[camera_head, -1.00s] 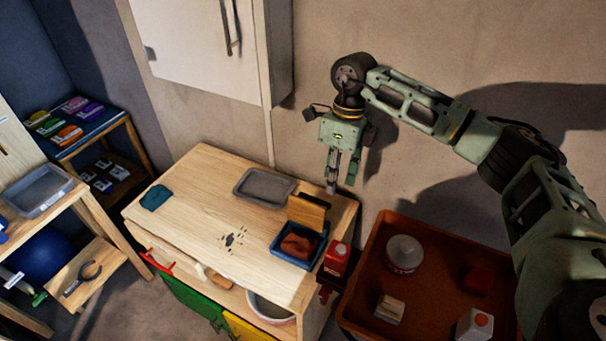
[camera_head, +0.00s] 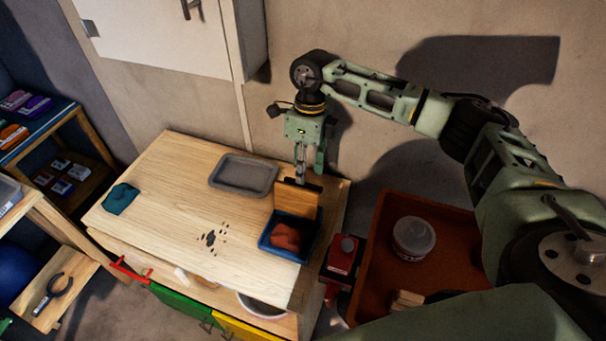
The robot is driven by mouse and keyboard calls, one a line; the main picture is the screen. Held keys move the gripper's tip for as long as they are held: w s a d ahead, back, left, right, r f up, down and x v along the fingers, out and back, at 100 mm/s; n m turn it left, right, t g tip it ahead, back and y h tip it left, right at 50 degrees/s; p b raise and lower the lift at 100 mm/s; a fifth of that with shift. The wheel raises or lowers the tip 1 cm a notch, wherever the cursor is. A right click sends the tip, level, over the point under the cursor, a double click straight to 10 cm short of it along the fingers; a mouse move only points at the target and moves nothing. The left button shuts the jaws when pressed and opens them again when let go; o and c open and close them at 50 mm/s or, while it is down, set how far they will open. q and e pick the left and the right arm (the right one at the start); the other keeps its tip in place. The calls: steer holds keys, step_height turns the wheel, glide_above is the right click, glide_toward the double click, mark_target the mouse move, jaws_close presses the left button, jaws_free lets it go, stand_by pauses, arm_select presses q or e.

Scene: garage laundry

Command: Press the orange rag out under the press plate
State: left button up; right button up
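The orange rag (camera_head: 286,237) lies bunched in a blue tray (camera_head: 269,250) at the right end of the wooden worktop. The press plate (camera_head: 294,203) is a wooden board with a dark bar along its top edge. It stands raised, tilted up at the tray's back side, and does not cover the rag. My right gripper (camera_head: 309,176) points down just above the plate's dark bar, its fingers apart and nothing seen between them. I cannot tell whether a fingertip touches the bar. My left gripper is out of view.
A grey tray (camera_head: 244,175), a teal cloth (camera_head: 121,198) and dark spots lie on the worktop (camera_head: 180,177). A red container (camera_head: 343,254) stands right of it. An orange-brown tray (camera_head: 440,228) holds a white round tub (camera_head: 413,238). A white cabinet (camera_head: 165,35) hangs above.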

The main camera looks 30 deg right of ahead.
steer(key=shift+s+a+f+p, duration=0.1)
steer(key=shift+a+f+p, duration=0.1)
steer(key=shift+f, duration=0.7)
steer(key=shift+a+f+p, duration=0.1)
steer(key=shift+f+p, duration=0.1)
steer(key=shift+f, duration=0.7)
jaws_close()
